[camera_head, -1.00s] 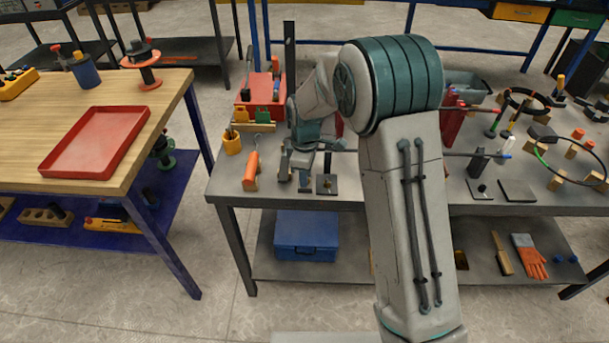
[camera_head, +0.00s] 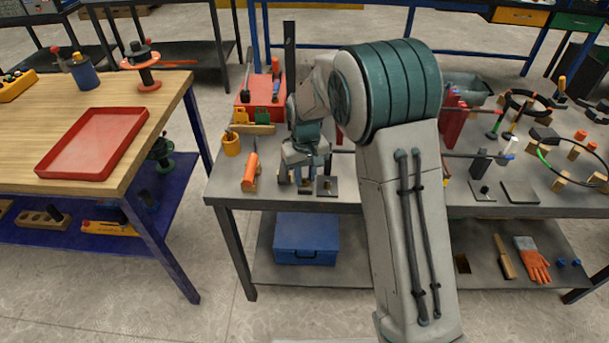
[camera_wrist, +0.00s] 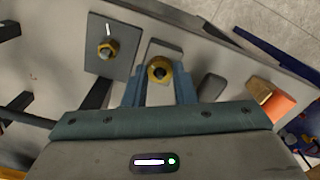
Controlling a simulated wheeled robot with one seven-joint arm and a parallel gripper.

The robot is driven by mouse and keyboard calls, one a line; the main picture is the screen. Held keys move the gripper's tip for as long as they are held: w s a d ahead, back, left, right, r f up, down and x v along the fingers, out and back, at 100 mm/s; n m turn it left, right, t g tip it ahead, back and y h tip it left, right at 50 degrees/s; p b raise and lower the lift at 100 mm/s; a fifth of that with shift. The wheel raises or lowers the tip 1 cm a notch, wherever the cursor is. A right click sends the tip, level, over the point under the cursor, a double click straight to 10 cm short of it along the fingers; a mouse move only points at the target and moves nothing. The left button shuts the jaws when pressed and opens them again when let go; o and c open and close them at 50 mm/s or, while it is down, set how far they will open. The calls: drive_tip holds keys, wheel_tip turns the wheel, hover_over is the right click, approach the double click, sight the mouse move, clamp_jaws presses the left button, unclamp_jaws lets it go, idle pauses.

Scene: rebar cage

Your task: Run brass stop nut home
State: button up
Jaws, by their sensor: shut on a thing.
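In the wrist view, a brass nut (camera_wrist: 159,70) with a dark round centre sits between the two fingers of my gripper (camera_wrist: 160,80). My gripper is shut on it, with a finger on each side. The nut is over a small grey plate (camera_wrist: 164,47). A second brass nut (camera_wrist: 108,49) is on an upright stud on a dark square plate (camera_wrist: 95,63), left of my gripper and apart from it. In the head view, my gripper (camera_head: 306,173) is low over the grey bench, beside a dark plate (camera_head: 327,186). The held nut is too small to make out there.
An orange-handled tool (camera_head: 250,172) lies on the bench left of my gripper; its orange part (camera_wrist: 283,108) shows in the wrist view. The bench's front edge (camera_head: 285,203) is close.

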sight(305, 179)
drive_tip(key=m, duration=0.6)
drive_tip(key=shift+r, duration=0.1)
drive_tip(key=m+p, duration=0.1)
drive_tip(key=m, duration=0.5)
drive_tip(key=shift+w+m, duration=0.1)
drive_tip(key=shift+m, duration=0.2)
idle(0.3)
drive_tip(key=o, duration=1)
wheel_tip(305, 179, up, 14)
drive_tip(key=shift+f, duration=0.15)
